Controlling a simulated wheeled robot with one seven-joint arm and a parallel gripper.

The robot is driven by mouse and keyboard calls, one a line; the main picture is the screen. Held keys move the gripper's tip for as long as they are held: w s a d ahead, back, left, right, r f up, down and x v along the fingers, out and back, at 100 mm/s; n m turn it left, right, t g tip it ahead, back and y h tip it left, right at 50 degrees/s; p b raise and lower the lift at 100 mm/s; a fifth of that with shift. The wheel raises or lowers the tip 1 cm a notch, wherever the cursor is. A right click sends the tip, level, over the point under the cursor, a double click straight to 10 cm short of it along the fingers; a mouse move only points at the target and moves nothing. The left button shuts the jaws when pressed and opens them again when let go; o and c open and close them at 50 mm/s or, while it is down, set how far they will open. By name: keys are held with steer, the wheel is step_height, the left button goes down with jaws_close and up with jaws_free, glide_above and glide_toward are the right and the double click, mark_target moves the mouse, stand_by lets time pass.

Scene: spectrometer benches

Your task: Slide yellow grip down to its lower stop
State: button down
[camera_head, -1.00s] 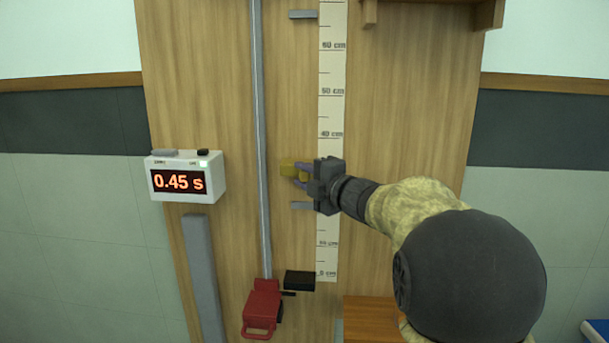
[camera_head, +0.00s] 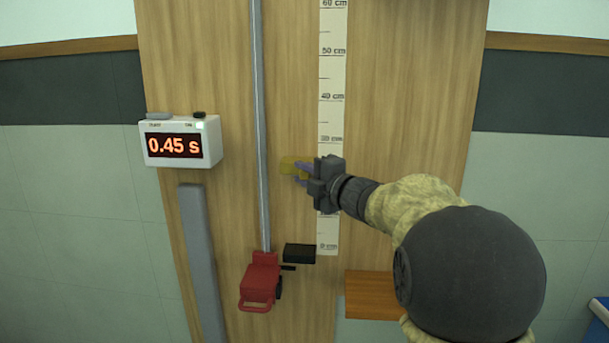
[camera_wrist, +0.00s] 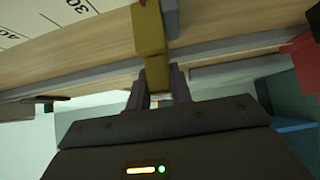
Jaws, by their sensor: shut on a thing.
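The yellow grip (camera_head: 291,165) sits on the wooden panel just left of the scale, a little below the 30 cm mark. It also shows at the top middle of the wrist view (camera_wrist: 149,35). My gripper (camera_head: 302,172) reaches it from the right and is shut on it; the fingers show in the wrist view (camera_wrist: 156,88). The grey lower stop is not visible and seems hidden behind the grip and fingers. I cannot tell whether the grip touches it.
A white timer (camera_head: 181,142) reading 0.45 s is at the left. A grey vertical rail (camera_head: 259,120) runs left of the grip, with a red clamp-like part (camera_head: 260,282) at its foot. A black block (camera_head: 299,253) is below the grip. A wooden ledge (camera_head: 375,295) is at lower right.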

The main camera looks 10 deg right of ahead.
steer(key=c, duration=1.3)
jaws_free()
steer(key=shift+d+f, duration=0.1)
steer(key=shift+f, duration=0.35)
steer(key=shift+o, duration=0.3)
steer(key=shift+r, duration=0.1)
steer(key=shift+r, duration=0.1)
steer(key=b+v, duration=0.1)
steer(key=v, duration=1.6)
steer(key=shift+s+b, duration=0.2)
steer(key=shift+b, duration=0.15)
